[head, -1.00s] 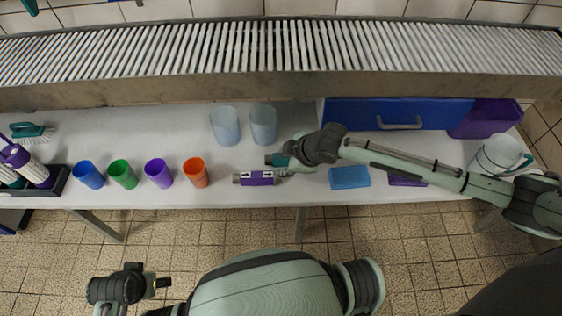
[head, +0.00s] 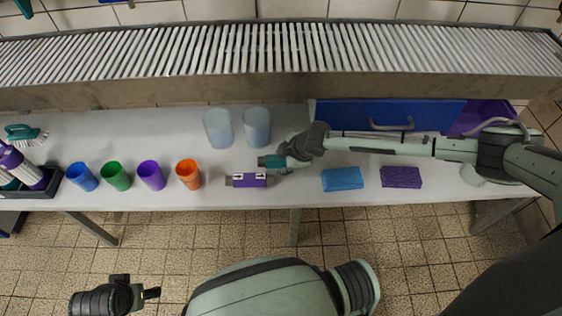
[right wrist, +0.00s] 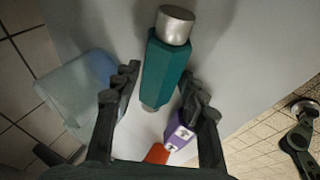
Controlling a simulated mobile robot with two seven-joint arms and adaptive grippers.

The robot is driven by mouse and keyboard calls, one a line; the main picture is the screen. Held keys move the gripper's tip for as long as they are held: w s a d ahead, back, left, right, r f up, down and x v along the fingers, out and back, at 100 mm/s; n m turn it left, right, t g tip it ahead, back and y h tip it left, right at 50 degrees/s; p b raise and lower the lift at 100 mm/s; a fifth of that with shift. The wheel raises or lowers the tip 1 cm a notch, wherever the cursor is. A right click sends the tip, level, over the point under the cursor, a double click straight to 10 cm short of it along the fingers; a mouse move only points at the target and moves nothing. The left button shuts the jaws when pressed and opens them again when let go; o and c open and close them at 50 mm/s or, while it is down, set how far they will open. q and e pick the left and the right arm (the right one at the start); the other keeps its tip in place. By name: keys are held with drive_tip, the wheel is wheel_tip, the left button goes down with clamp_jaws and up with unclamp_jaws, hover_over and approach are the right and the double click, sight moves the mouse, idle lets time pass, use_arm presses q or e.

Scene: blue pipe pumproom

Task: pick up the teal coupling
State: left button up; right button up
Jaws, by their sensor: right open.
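The teal coupling (head: 269,161) lies on the white table, just behind the purple coupling (head: 249,180). In the right wrist view the teal coupling (right wrist: 166,65) is a teal body with silver ends. My right gripper (head: 283,165) is at the teal coupling and hides part of it in the head view. In the right wrist view its open fingers (right wrist: 160,88) stand on either side of the teal coupling, with gaps visible. The purple coupling also shows in the right wrist view (right wrist: 180,137). My left gripper (head: 151,293) is at the lower left, in front of the table; its jaws are unclear.
Two translucent cups (head: 257,127) stand behind the couplings. Blue, green, purple and orange cups (head: 188,174) line the left. Blue (head: 342,179) and purple (head: 401,177) sponges lie right. A blue drawer (head: 390,115) and slatted rack (head: 300,48) are behind.

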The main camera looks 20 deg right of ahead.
drive_tip(key=shift+f, duration=0.1)
drive_tip(key=shift+c, duration=0.2)
drive_tip(key=c, duration=0.9)
clamp_jaws()
